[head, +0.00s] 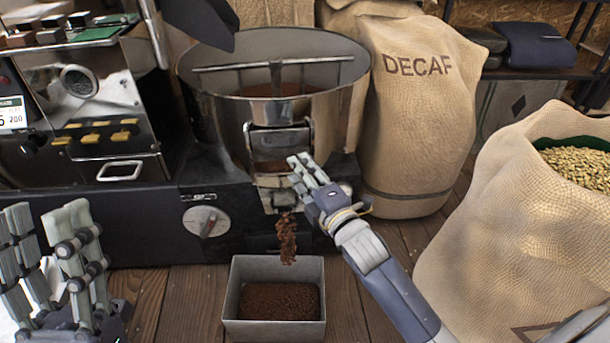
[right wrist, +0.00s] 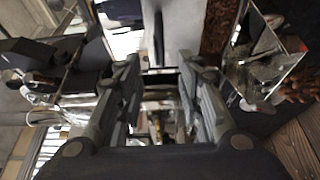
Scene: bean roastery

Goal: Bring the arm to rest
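My right gripper (head: 303,172) is raised in front of the roaster's round cooling bin (head: 220,112), close to the right side of its discharge gate (head: 279,138). I cannot tell whether it touches the gate. In the right wrist view my right gripper (right wrist: 160,75) has its fingers apart with nothing between them. My left gripper (head: 40,245) is at the lower left, fingers apart and empty. Brown beans (head: 287,240) are falling from the chute below the gate into a grey open box (head: 232,300), which holds a layer of them.
The roaster body (head: 110,230) with a dial (head: 206,221) fills the left and middle. A DECAF sack (head: 420,110) stands behind on the right. An open sack (head: 510,225) of pale beans (head: 580,165) is at the right, near my right forearm. Plank floor shows around the box.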

